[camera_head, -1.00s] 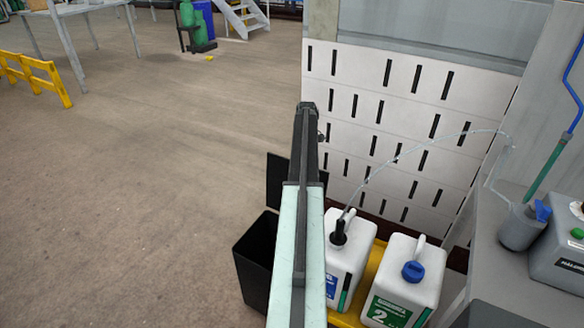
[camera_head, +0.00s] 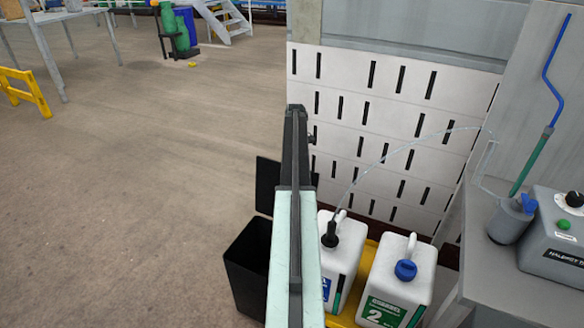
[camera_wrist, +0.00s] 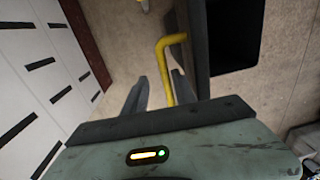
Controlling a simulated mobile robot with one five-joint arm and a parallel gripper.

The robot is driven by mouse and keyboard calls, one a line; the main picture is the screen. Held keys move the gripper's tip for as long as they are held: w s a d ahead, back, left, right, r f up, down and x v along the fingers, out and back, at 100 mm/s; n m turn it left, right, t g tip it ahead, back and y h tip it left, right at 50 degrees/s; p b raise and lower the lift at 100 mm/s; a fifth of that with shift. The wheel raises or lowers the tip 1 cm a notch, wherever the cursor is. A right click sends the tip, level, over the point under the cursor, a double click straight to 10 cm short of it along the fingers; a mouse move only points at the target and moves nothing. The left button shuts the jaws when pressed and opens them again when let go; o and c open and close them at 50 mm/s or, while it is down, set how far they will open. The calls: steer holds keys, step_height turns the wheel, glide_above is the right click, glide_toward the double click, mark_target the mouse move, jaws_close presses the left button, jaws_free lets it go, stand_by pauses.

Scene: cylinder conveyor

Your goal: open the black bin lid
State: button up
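In the head view the black bin (camera_head: 245,270) stands left of my arm, its top open and dark inside. The black lid (camera_head: 267,185) stands roughly upright at the bin's far side, partly hidden by my arm. In the wrist view a dark panel seen edge-on, apparently the lid (camera_wrist: 197,50), stands beside a black opening (camera_wrist: 232,35). A yellow bent bar (camera_wrist: 163,65), apparently its handle, runs from it toward my gripper (camera_wrist: 158,90). The fingers are apart, with the bar appearing between or just beyond them; contact cannot be told. The head view does not show the fingers.
Two white canisters (camera_head: 338,255) (camera_head: 398,280) stand on a yellow tray (camera_head: 347,312) right of my arm. A slotted white wall (camera_head: 390,120) rises behind. A grey bench (camera_head: 490,270) is at the right.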

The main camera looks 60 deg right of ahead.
step_height(320, 180, up, 8)
steer(key=p, duration=0.7)
steer(key=shift+d+f+p, duration=0.15)
steer(key=shift+d+p, duration=0.1)
steer(key=shift+p, duration=0.1)
